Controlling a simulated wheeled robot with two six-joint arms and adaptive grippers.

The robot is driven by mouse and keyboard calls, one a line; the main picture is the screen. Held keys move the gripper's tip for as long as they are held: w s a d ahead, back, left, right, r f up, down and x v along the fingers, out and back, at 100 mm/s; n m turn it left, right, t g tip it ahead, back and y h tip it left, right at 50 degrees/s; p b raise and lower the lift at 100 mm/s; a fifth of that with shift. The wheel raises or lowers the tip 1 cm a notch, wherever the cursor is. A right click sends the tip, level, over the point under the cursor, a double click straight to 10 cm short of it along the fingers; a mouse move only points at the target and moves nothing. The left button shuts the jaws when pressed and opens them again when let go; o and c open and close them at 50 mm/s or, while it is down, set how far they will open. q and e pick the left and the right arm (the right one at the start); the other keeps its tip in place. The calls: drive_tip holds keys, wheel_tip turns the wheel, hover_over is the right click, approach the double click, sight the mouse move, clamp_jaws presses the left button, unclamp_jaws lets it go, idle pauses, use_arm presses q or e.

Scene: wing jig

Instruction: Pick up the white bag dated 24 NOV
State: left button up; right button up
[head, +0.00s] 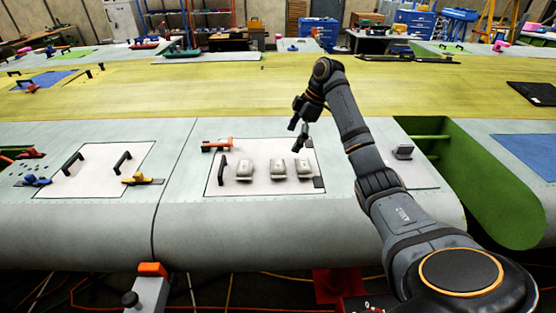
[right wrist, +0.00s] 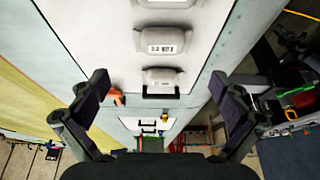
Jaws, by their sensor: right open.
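Three white bags lie in a row on a white panel (head: 262,187) of the wing: a left bag (head: 244,170), a middle bag (head: 277,168) and a right bag (head: 305,167). In the right wrist view the middle bag (right wrist: 162,40) shows a dark printed label, too small to read surely. The left bag (right wrist: 163,80) is below it and the right bag (right wrist: 168,3) is cut by the top edge. My right gripper (head: 299,138) is open and empty, above the panel's far edge, apart from the bags. My left gripper is not in view.
A black handle (head: 222,170) stands left of the bags, and an orange tool (head: 217,145) lies at the panel's far left corner. A grey item (head: 403,152) sits right of my forearm. A green open bay (head: 470,180) lies further right.

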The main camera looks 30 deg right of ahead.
sight(279, 163)
drive_tip(key=b+x, duration=0.2)
drive_tip(key=x, duration=0.3)
drive_tip(key=shift+s+a, duration=0.1)
drive_tip(key=shift+a, duration=0.05)
drive_tip(key=shift+f, duration=0.15)
drive_tip(key=p+x, duration=0.2)
drive_tip(key=x, duration=0.2)
drive_tip(key=shift+a+f+p, duration=0.15)
drive_tip(key=shift+a+p, duration=0.1)
drive_tip(key=shift+p, duration=0.15)
drive_tip(key=shift+f, duration=0.3)
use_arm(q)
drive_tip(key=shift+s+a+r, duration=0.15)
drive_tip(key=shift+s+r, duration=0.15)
use_arm(e)
drive_tip(key=c, duration=1.3)
